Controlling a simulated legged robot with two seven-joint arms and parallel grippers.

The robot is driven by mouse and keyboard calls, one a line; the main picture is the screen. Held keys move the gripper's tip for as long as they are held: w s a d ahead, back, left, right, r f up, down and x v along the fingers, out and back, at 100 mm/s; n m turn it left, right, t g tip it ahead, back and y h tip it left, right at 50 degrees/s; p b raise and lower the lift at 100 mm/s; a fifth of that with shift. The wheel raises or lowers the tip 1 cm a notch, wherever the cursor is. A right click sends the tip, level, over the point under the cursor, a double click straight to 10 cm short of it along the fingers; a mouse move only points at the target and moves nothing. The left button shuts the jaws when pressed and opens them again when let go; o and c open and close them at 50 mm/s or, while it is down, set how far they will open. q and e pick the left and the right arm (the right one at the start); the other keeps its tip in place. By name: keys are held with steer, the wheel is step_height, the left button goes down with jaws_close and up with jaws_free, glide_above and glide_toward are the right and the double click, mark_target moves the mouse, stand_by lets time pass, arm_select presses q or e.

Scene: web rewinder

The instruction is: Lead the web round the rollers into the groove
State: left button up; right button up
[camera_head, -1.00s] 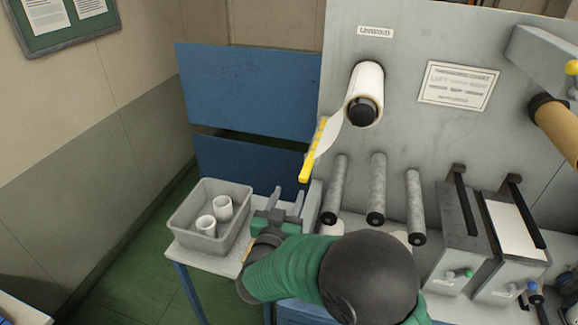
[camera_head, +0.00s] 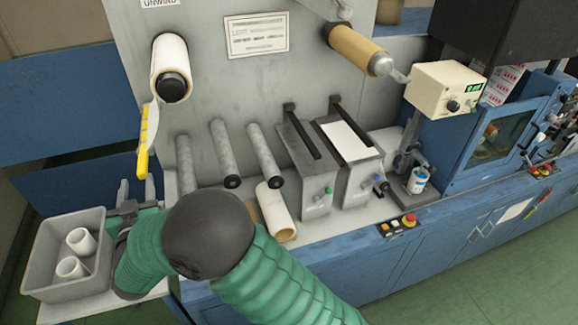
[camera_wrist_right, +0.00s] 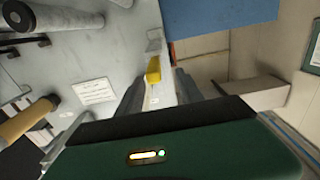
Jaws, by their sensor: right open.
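The white web roll (camera_head: 171,68) sits on the unwind shaft. Its short loose end hangs down to a yellow bar (camera_head: 146,140). Three grey rollers (camera_head: 186,165) (camera_head: 223,150) (camera_head: 262,152) stick out of the panel, lower and to the right; no web is around them. My right gripper (camera_head: 137,188) is open and empty, below the yellow bar and beside the grey bin. In the right wrist view, the yellow bar (camera_wrist_right: 153,70) appears beyond the gap between the open fingers (camera_wrist_right: 158,82). I cannot make out the groove. My left gripper is not in view.
The grey bin (camera_head: 40,252) with white cores stands left of my right gripper. A brown core (camera_head: 355,48) is on the upper shaft.

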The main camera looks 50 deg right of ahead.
mark_target(142, 169)
steer(key=d, duration=0.1)
steer(key=w+d, duration=0.2)
steer(key=shift+d+f, duration=0.25)
steer(key=shift+d, duration=0.1)
steer(key=shift+w, duration=0.25)
steer(key=shift+w+a+r, duration=0.15)
steer(key=shift+w+a, duration=0.3)
steer(key=shift+w, duration=0.35)
steer(key=shift+w+d, duration=0.1)
steer(key=shift+w, duration=0.1)
steer(key=shift+w+d, duration=0.35)
steer(key=shift+d, duration=0.25)
steer(key=shift+c, duration=0.6)
steer(key=shift+d, duration=0.35)
steer(key=c, duration=0.5)
steer(key=shift+d, duration=0.1)
steer(key=shift+c, duration=1)
jaws_close()
steer(key=shift+a, duration=0.7)
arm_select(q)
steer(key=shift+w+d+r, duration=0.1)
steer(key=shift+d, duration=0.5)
arm_select(e)
steer(key=shift+d, duration=0.2)
